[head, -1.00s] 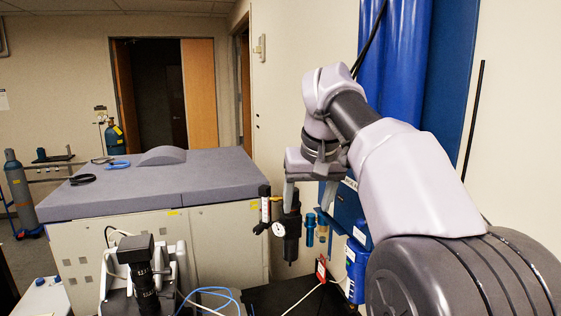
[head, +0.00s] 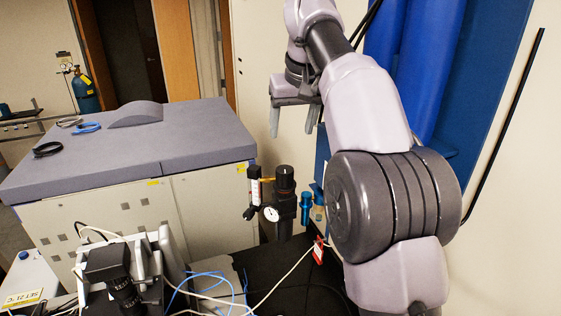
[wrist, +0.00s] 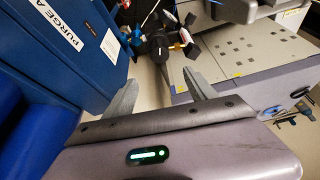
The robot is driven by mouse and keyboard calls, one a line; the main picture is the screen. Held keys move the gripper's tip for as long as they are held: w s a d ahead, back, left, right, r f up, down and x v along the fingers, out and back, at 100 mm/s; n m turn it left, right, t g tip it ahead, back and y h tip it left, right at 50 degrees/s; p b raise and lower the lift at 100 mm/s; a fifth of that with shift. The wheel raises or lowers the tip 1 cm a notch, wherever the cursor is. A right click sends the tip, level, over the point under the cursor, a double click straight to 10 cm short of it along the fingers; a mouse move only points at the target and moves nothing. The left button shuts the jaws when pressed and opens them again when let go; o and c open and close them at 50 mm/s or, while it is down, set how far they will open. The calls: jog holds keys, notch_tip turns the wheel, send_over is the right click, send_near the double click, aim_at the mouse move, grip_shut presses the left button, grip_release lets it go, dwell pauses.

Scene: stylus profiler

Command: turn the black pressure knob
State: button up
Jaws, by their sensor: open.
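The black pressure knob (head: 285,178) is the round cap on top of a black regulator (head: 286,205) with a white dial gauge (head: 271,214). In the wrist view the knob (wrist: 158,46) shows end-on, with a pale mark on its face, beyond the fingertips. My gripper (head: 292,131) is open and empty, its two grey fingers pointing down. It appears above the knob in the head view, with a visible gap between them. In the wrist view the gripper (wrist: 160,82) has the knob roughly in line with the space between its fingers.
Blue fittings (head: 306,208) stand just right of the regulator. A blue cabinet (wrist: 60,50) labelled PURGE is close on the left in the wrist view. A large grey-topped bench (head: 130,150) lies left, and a black camera-like device (head: 110,265) stands in front.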

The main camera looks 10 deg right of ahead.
jog(key=b, duration=0.1)
send_near(285, 169)
jog(key=b+x, duration=0.1)
jog(key=x, duration=1)
jog(key=shift+s, duration=0.1)
jog(key=c, duration=1.4)
